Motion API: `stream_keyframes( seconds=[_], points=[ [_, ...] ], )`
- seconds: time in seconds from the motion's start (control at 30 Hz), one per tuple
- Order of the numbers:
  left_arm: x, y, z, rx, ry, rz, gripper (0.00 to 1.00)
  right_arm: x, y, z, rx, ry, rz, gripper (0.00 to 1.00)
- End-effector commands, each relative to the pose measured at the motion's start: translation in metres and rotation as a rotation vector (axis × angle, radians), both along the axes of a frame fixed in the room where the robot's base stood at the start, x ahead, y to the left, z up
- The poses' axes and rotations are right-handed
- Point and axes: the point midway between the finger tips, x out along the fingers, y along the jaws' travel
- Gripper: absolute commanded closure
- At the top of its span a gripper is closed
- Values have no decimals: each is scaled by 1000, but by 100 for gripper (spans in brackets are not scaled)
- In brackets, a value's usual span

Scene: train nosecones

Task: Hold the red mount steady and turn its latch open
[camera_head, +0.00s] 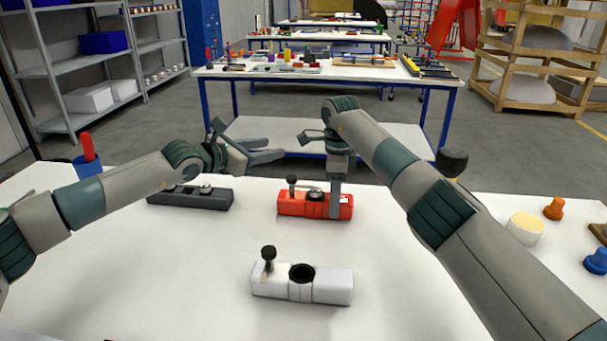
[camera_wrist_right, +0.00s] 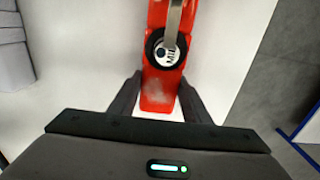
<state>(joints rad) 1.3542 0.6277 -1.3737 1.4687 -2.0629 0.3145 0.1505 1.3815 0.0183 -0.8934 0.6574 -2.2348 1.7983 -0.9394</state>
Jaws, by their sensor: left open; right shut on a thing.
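The red mount (camera_head: 288,208) lies on the white table in the head view. It also fills the upper middle of the right wrist view (camera_wrist_right: 158,95). Its latch has a dark upright knob (camera_head: 291,180) near the left end. In the wrist view a metal bar (camera_wrist_right: 173,20) runs along the mount to a dark ring with a white, marked centre. My right gripper (camera_head: 336,212) points down and is shut on the mount's right end, one finger on each side. My left gripper (camera_head: 274,150) is open and empty, above and left of the mount.
A white mount (camera_head: 330,288) with a dark hole stands in front, and a dark grey mount (camera_head: 185,198) behind left. A blue cup (camera_head: 88,166) is at the far left. An orange peg (camera_head: 554,208), a cream-topped cylinder (camera_head: 525,228) and a blue peg (camera_head: 597,261) stand at right.

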Motion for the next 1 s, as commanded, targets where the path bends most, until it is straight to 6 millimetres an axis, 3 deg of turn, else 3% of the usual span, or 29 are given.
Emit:
stream_keyframes(
  seconds=[0.3,0.5,1.0],
  points=[
    [-58,0,-48,-203,-52,-126,59,0,0,0,0,0,0,83],
    [-82,0,-63,-282,-47,-169,59,0,0,0,0,0,0,83],
    [-87,0,-66,-299,-46,-179,59,0,0,0,0,0,1,83]
  ],
)
